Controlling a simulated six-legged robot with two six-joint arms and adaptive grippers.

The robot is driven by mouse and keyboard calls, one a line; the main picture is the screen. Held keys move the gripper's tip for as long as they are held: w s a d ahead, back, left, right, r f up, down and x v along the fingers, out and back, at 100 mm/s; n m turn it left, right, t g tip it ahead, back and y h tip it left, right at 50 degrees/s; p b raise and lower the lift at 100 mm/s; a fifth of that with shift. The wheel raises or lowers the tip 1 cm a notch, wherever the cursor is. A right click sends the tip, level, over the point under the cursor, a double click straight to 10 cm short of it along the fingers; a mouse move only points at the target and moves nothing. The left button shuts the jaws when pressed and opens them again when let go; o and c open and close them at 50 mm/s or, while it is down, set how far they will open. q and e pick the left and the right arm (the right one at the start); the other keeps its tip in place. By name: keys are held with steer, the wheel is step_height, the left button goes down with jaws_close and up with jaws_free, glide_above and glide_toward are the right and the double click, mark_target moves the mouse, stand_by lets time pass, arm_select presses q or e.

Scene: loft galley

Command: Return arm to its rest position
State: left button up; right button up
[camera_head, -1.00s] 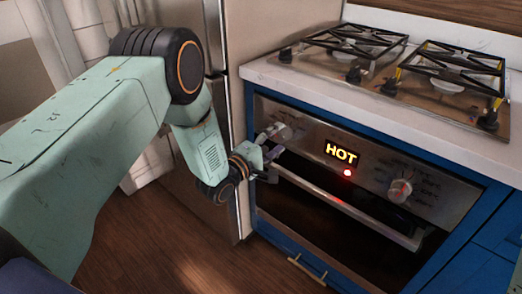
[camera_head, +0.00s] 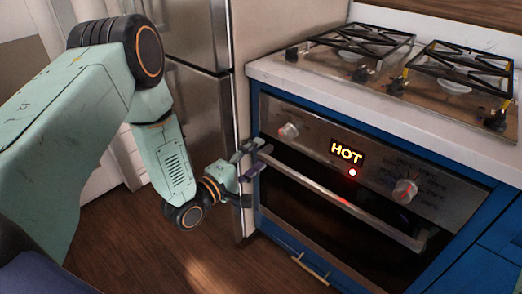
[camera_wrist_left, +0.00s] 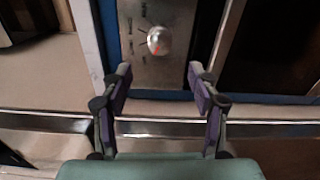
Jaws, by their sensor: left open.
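My left arm comes in from the left in the head view. Its gripper (camera_head: 257,160) is open and empty, in front of the left end of the oven front. In the left wrist view the two purple-padded fingers (camera_wrist_left: 160,92) stand apart with nothing between them. The oven's left knob (camera_head: 289,131) is up and to the right of the gripper in the head view, clear of the fingers. The knob also shows ahead of the fingers in the left wrist view (camera_wrist_left: 158,40). My right gripper is not in view.
The oven (camera_head: 350,215) has a lit HOT display (camera_head: 346,152), a red light, a right knob (camera_head: 405,190) and a long handle (camera_head: 345,203). A gas cooktop (camera_head: 400,70) is above. A steel fridge (camera_head: 195,110) stands behind my arm. Wooden floor (camera_head: 150,260) is open below.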

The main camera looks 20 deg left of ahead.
arm_select(q)
steer(key=s+f+m+g+y, duration=0.4)
steer(key=s+f+m+g, duration=0.45)
steer(key=s+f, duration=0.5)
steer(key=s+f+m+g+y, duration=0.1)
steer(key=s+f+m+g, duration=0.1)
steer(key=s, duration=0.9)
steer(key=s+f+m+g+y, duration=0.1)
steer(key=s+f+m+g, duration=0.2)
steer(key=s, duration=0.9)
steer(key=m+g, duration=0.1)
steer(key=g, duration=0.2)
steer(key=shift+s+f, duration=0.25)
steer(key=shift+g, duration=0.25)
